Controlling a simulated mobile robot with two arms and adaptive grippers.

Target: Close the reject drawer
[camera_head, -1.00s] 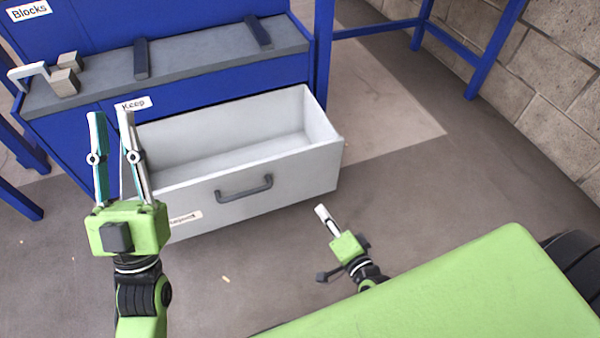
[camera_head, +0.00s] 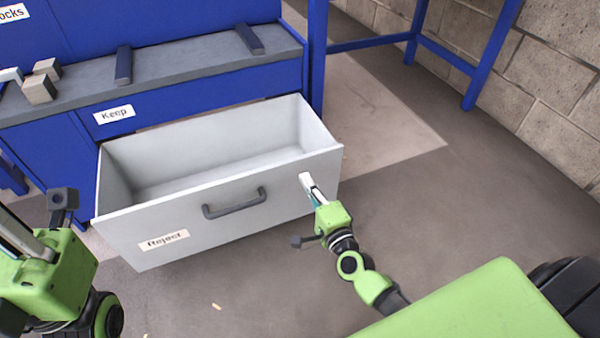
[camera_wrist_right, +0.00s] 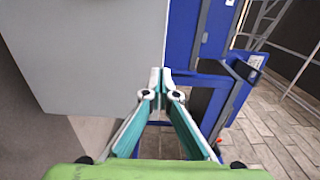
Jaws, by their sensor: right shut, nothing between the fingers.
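The reject drawer (camera_head: 270,215) is a light grey box pulled well out of the blue cabinet, and it looks empty inside. Its front has a dark bar handle (camera_head: 235,203) and a "Reject" label (camera_head: 164,240). My right gripper (camera_head: 305,180) is shut and empty, with its tips at the right part of the drawer front, right of the handle. I cannot tell whether they touch. In the right wrist view the closed tips (camera_wrist_right: 160,78) are beside the right edge of the grey drawer front (camera_wrist_right: 85,50). My left gripper (camera_head: 25,240) is partly cut off at the left edge.
The blue cabinet (camera_head: 215,108) has a "Keep" label (camera_head: 114,114) and a grey top with two dark bars and small blocks (camera_head: 40,88). A blue frame (camera_head: 417,35) stands behind, before a block wall. The floor right of the drawer is clear.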

